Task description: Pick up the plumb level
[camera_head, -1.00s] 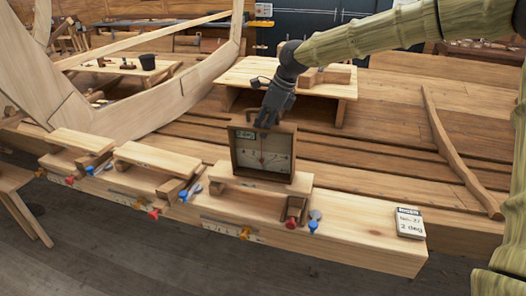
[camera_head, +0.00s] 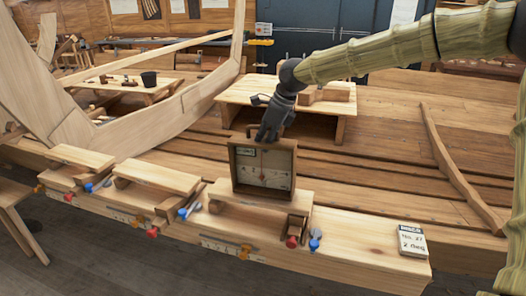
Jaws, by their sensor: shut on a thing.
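The plumb level (camera_head: 263,167) is a square wooden frame with a pale face and a handle on top. It stands tilted above or against a wooden block (camera_head: 225,194) on the long beam; I cannot tell whether its lower edge still touches the block. My gripper (camera_head: 266,137) is at its top edge, shut on it. The fingers hide part of the handle and the top rail.
The long beam (camera_head: 360,240) carries more blocks (camera_head: 155,177) with red, blue and orange fittings. A marked card (camera_head: 411,240) sits at its right end. Behind are a low wooden table (camera_head: 250,90), a curved timber (camera_head: 455,165) and open planking.

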